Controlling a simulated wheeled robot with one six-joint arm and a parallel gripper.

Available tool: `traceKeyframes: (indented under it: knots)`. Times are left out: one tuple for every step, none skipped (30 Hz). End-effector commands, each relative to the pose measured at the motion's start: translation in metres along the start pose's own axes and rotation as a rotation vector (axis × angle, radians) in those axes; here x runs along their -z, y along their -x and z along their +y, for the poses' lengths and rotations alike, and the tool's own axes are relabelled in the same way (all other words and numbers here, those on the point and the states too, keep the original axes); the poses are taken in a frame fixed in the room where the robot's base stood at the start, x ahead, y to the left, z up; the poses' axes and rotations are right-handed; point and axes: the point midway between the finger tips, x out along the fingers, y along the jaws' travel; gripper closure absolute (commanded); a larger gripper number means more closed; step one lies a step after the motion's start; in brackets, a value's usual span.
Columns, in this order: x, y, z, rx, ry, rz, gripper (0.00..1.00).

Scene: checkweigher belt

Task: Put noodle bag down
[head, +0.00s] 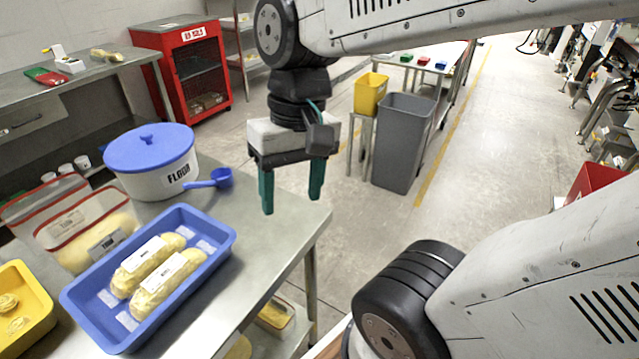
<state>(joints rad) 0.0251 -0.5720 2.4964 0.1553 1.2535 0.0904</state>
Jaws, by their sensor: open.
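Two pale-yellow bags with white labels, apparently noodle bags, lie side by side in the blue tray (222,248) on the steel table. One is the left bag (135,275) and the other is the right bag (150,297); their label text is too small to read. White patches show on the bare tray floor around them. My gripper (292,204) points down with its two green fingers apart and nothing between them. It is above and right of the tray, near the table's right corner in the picture, and touches neither bag.
A flour tub (150,182) with a blue lid, a blue scoop (221,179) and red-edged clear bags (95,240) stand behind the tray. A yellow tray (42,295) is at left. A grey bin (400,140) and red cabinet (150,40) stand beyond.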

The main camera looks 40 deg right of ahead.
Motion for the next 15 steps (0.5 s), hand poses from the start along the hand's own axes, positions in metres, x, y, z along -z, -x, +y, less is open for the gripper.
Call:
traceKeyframes:
  knots:
    - [-0.009,0.004,0.007,-0.034,0.048,0.048,0.41]
    - [-0.012,0.005,0.011,-0.052,0.072,0.069,0.41]
    - [-0.016,0.007,0.016,-0.075,0.1,0.093,0.41]
    - [-0.018,0.008,0.019,-0.091,0.118,0.109,0.41]
    - [-0.02,0.009,0.022,-0.103,0.133,0.122,0.41]
    - [-0.022,0.01,0.025,-0.118,0.149,0.136,0.41]
    - [-0.023,0.01,0.026,-0.125,0.158,0.144,0.41]
    - [-0.024,0.011,0.027,-0.132,0.164,0.15,0.41]
    - [-0.025,0.011,0.029,-0.138,0.171,0.155,0.41]
    - [-0.025,0.011,0.029,-0.14,0.174,0.157,0.41]
    - [-0.025,0.011,0.029,-0.141,0.175,0.158,0.41]
    - [-0.025,0.011,0.029,-0.142,0.176,0.158,0.41]
    - [-0.025,0.011,0.029,-0.142,0.176,0.158,0.41]
    - [-0.025,0.011,0.029,-0.141,0.175,0.157,0.41]
    - [-0.025,0.011,0.029,-0.141,0.175,0.157,0.41]
